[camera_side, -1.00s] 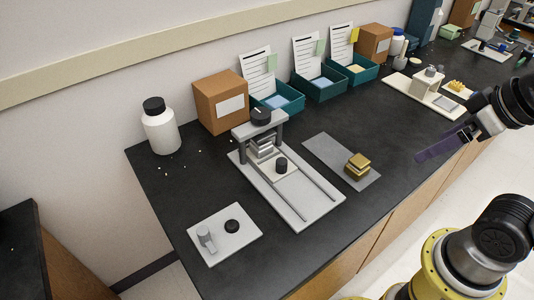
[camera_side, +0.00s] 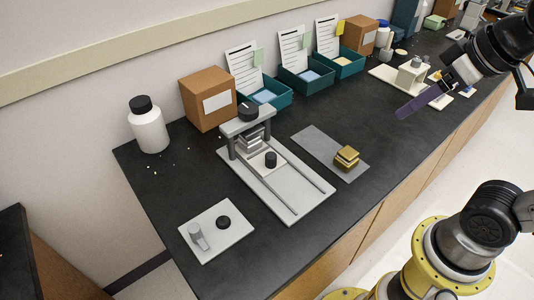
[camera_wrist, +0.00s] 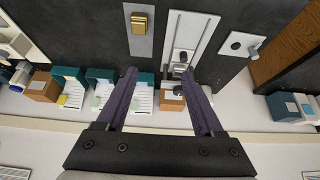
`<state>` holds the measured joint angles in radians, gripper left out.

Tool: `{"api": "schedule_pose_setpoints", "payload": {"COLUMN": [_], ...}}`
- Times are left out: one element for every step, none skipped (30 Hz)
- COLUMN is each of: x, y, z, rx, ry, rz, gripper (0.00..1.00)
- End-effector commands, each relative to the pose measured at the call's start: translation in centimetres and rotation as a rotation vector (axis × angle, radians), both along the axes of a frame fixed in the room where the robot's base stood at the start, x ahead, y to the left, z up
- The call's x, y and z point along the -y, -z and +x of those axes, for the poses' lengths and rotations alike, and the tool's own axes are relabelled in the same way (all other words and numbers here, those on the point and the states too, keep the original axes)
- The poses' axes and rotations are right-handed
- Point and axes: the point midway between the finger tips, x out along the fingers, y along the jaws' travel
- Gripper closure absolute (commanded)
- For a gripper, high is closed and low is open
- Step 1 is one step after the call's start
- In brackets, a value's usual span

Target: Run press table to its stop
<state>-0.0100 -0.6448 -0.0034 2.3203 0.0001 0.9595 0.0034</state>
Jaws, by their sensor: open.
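In the side view the press stands mid-bench: a pale base (camera_side: 283,202) with two rails and a grey bridge (camera_side: 247,120) topped by a black knob. The press table (camera_side: 258,163), a small pale plate with a black knob (camera_side: 271,159), sits at the bridge end of the rails, with grey metal blocks behind it. The rails' front part is bare. My gripper (camera_side: 403,113) is right of the press, apart from it and above the bench. In the wrist view my gripper (camera_wrist: 159,73) is open and empty, purple fingers spread; the press (camera_wrist: 201,28) shows beyond them.
A grey mat (camera_side: 318,144) with brass blocks (camera_side: 346,157) lies right of the press. A pale plate (camera_side: 232,232) with a grey post and black knob lies front left. A white bottle (camera_side: 148,130), a cardboard box (camera_side: 207,97) and teal trays (camera_side: 305,82) stand behind.

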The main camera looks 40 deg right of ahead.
Motion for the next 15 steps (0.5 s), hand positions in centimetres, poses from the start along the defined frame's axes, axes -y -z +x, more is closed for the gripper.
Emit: {"api": "schedule_pose_setpoints", "payload": {"x": [-0.2, -0.3, -0.5, -0.7, -0.9, -1.2, -1.4, -1.6, -2.0, -2.3, -2.6, -3.0, -3.3, -3.7, -4.2], "y": [-0.8, -1.2, -1.7, -2.0, -2.2, -2.4, -2.5, -2.5, -2.5, -2.4, -2.2, -1.9, -1.5, -1.1, -0.5], "z": [1.6, 2.5, 3.6, 4.6, 5.6, 6.9, 8.0, 9.0, 10.4, 11.5, 12.5, 13.9, 14.9, 15.9, 17.2], "rx": [-0.015, -0.023, -0.037, -0.047, -0.058, -0.074, -0.087, -0.100, -0.117, -0.130, -0.144, -0.163, -0.178, -0.193, -0.213], "ry": [-0.008, -0.013, -0.019, -0.024, -0.030, -0.039, -0.044, -0.050, -0.058, -0.066, -0.072, -0.080, -0.087, -0.093, -0.102], "rz": [0.000, 0.000, -0.001, 0.000, -0.001, -0.001, -0.002, -0.002, -0.004, -0.004, -0.006, -0.007, -0.008, -0.010, -0.012], "gripper": [0.31, 0.31, 0.31, 0.31, 0.31, 0.31, 0.31, 0.31, 0.31, 0.31, 0.31, 0.31, 0.31, 0.31, 0.31]}}
